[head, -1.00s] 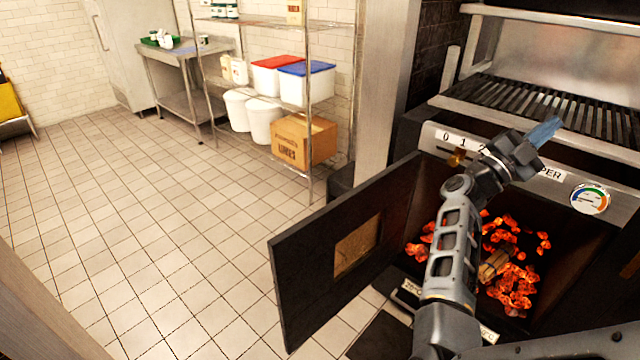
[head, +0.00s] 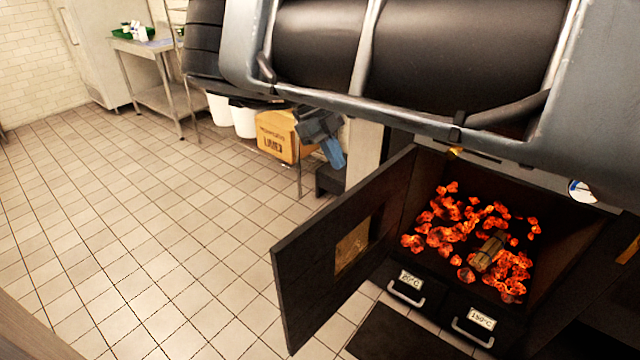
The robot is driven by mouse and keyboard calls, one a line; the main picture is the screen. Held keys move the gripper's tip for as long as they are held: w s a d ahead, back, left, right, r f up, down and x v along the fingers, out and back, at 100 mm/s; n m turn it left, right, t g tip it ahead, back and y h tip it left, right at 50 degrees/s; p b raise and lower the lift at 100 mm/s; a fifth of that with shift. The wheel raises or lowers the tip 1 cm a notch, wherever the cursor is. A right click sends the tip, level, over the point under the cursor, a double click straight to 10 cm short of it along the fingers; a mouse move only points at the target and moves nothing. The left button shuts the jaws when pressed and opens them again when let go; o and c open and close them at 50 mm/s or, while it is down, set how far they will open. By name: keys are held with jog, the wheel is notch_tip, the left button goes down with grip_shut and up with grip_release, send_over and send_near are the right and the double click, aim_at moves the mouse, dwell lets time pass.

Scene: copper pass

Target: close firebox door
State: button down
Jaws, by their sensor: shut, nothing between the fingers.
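The firebox door (head: 310,262) is a dark panel with a small amber window (head: 357,250). It stands wide open, swung out to the left of the firebox (head: 560,225). Glowing coals (head: 440,215) and a bundle of wood (head: 488,250) lie inside the firebox. My gripper (head: 333,152), with blue fingertips, is beyond the door's upper edge, in front of the cardboard box and apart from the door. Its fingers are shut and empty. My arm crosses the top of the view and hides the grill and most of the control panel.
Two drawers with handles, labelled 60°C (head: 408,288) and 150°C (head: 473,325), sit below the firebox. A cardboard box (head: 280,135) and white tubs (head: 243,120) stand behind. A dark mat (head: 405,338) lies in front. The tiled floor (head: 150,240) at left is clear.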

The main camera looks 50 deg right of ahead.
jog(key=w+a+r+n+t+y, duration=0.1)
jog(key=w+a+r, duration=0.3)
jog(key=w+a, duration=0.15)
jog(key=s+r+p+x, duration=0.1)
jog(key=s+p+x, duration=0.1)
jog(key=x, duration=0.9)
jog(key=shift+s+p, duration=0.2)
jog(key=shift+p, duration=0.2)
jog(key=shift+d+f, duration=0.1)
